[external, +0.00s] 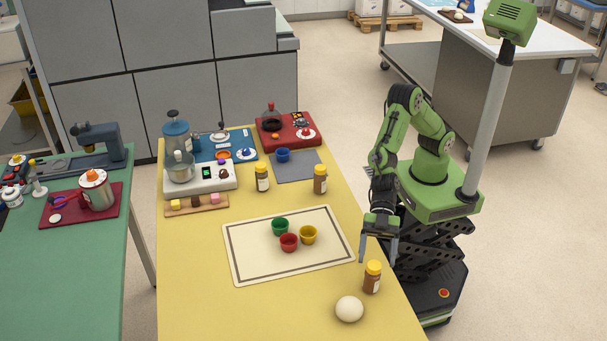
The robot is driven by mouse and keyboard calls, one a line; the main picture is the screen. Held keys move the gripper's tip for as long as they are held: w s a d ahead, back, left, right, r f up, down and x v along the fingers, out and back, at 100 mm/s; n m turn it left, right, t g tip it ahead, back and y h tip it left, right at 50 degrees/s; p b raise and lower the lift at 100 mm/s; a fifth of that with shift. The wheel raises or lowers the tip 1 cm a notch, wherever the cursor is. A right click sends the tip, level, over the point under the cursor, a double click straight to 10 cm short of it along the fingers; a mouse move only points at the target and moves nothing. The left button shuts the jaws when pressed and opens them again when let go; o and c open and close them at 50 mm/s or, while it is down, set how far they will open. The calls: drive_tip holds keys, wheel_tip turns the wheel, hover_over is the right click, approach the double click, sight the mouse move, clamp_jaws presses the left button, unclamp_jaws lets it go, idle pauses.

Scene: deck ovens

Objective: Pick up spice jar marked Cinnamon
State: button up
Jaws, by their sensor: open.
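Three spice jars with yellow lids stand upright on the yellow table. One jar with brown contents (372,279) is at the front right, close to the table's right edge. The labels are too small to read, so I cannot tell which is Cinnamon. My gripper (377,257) points down with its fingers apart and empty. In the picture it is just above the front right jar; I cannot tell the exact gap.
A white ball-like object (349,309) sits close to the front right jar. A cream mat (248,264) holds green, red and yellow cups. The table's front left is clear.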

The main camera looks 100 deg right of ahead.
sight(373, 275)
drive_tip(key=x, duration=0.6)
drive_tip(key=shift+w+f+b, duration=0.1)
drive_tip(key=shift+w+b, duration=0.15)
drive_tip(key=shift+b, duration=0.1)
drive_tip(key=shift+c, duration=0.5)
